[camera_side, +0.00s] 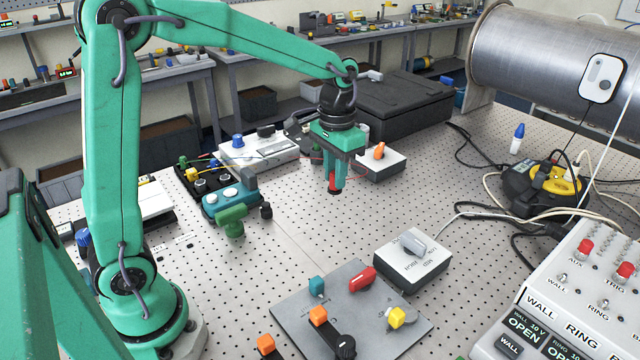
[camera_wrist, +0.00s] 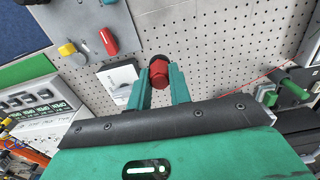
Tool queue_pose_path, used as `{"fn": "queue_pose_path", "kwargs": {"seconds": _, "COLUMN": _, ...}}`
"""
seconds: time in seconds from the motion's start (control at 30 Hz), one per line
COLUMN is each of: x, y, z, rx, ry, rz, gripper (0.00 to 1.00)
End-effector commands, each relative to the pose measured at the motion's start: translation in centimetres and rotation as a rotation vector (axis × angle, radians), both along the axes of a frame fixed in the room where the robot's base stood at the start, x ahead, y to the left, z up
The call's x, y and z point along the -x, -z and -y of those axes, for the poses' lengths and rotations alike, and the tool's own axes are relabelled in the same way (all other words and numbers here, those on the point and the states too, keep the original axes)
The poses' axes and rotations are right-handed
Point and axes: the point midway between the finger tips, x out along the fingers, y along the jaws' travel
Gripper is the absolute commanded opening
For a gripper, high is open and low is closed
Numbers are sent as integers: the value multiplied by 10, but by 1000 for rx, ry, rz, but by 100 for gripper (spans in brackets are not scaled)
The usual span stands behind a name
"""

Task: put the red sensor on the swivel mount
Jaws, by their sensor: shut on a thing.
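My gripper (camera_side: 335,181) hangs over the middle of the perforated table with its fingers pointing down. It is shut on a small red piece with a dark end, which I take as the red sensor (camera_side: 334,191). In the wrist view the red sensor (camera_wrist: 158,72) shows as a faceted red body between the fingertips of my gripper (camera_wrist: 160,86). It is apart from the other parts around it. I cannot tell for sure which fixture is the swivel mount. A grey plate (camera_side: 290,308) at the front carries teal, red, orange and yellow pieces and a black knobbed arm.
A box with a grey lever (camera_side: 412,245) stands behind the plate's right side. A box with an orange lever (camera_side: 380,155) is behind my gripper. A teal device with a green fitting (camera_side: 231,220) sits left. A panel (camera_side: 575,290) and cables occupy the right. The middle table is clear.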

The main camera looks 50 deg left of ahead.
Motion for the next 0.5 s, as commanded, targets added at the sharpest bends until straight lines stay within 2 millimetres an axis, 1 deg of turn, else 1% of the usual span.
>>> {"fn": "queue_pose_path", "kwargs": {"seconds": 0.1, "x": 1, "y": -1, "z": -3, "rx": 0, "ry": -25, "rz": 0, "gripper": 0}}
{"fn": "queue_pose_path", "kwargs": {"seconds": 0.33, "x": -1, "y": -1, "z": -6, "rx": 0, "ry": -24, "rz": 0, "gripper": 0}}
{"fn": "queue_pose_path", "kwargs": {"seconds": 0.47, "x": -6, "y": 0, "z": -17, "rx": 0, "ry": -10, "rz": -1, "gripper": 0}}
{"fn": "queue_pose_path", "kwargs": {"seconds": 0.5, "x": -9, "y": 0, "z": -22, "rx": 0, "ry": -5, "rz": -1, "gripper": 0}}
